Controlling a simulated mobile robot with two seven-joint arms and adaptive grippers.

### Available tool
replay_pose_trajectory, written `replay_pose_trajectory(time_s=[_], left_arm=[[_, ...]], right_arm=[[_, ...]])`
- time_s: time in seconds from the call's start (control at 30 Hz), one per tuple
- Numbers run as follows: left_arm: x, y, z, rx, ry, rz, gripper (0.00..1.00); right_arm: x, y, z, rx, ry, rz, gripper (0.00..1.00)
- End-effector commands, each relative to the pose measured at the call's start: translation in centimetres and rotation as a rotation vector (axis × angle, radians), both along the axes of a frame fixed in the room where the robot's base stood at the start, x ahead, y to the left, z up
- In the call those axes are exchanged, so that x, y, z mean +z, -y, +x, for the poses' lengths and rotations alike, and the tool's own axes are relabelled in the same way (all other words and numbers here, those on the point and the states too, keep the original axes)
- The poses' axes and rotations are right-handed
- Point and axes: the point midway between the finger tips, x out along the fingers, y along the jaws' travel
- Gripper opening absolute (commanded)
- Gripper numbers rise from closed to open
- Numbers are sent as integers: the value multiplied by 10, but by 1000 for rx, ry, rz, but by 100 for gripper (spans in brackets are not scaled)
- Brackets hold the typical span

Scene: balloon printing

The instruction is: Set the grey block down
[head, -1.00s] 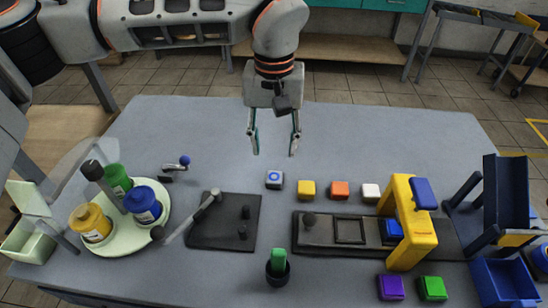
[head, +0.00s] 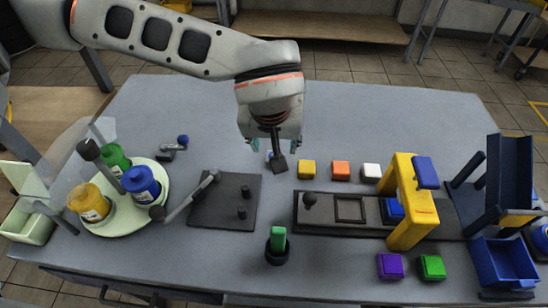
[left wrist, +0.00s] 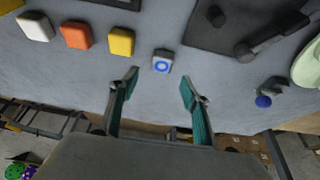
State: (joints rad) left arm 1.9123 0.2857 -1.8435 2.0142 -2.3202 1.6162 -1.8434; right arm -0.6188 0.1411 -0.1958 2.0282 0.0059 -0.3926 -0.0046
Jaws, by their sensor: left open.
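The grey block (left wrist: 162,62) with a blue ring on its top sits on the table, in line with the coloured blocks. My left gripper (left wrist: 160,82) is open and empty, its two fingertips apart. In the left wrist view the block shows just beyond the gap between the fingertips, apart from both. In the head view my left gripper (head: 271,150) is over the block's place.
Yellow (head: 307,169), orange (head: 340,171) and white (head: 371,172) blocks stand to the right in the head view. A dark plate (head: 228,212), a yellow press (head: 412,205) and a round tray with bottles (head: 118,229) stand nearby. The back of the table is clear.

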Motion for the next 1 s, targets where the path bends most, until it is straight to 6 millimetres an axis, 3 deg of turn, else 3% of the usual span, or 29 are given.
replay_pose_trajectory(time_s=[0.4,0.73,0.87,1.0], left_arm=[[-49,-2,20,0,-5,0,47],[-53,-2,23,-2,-2,1,47],[-53,-2,23,-2,-2,1,13],[-53,-2,23,-2,-2,1,9]], right_arm=[[-11,1,-7,2,-16,-6,0],[-10,1,-7,3,-16,-8,0],[-10,1,-7,2,-16,-7,0],[-10,1,-7,2,-16,-7,0]])
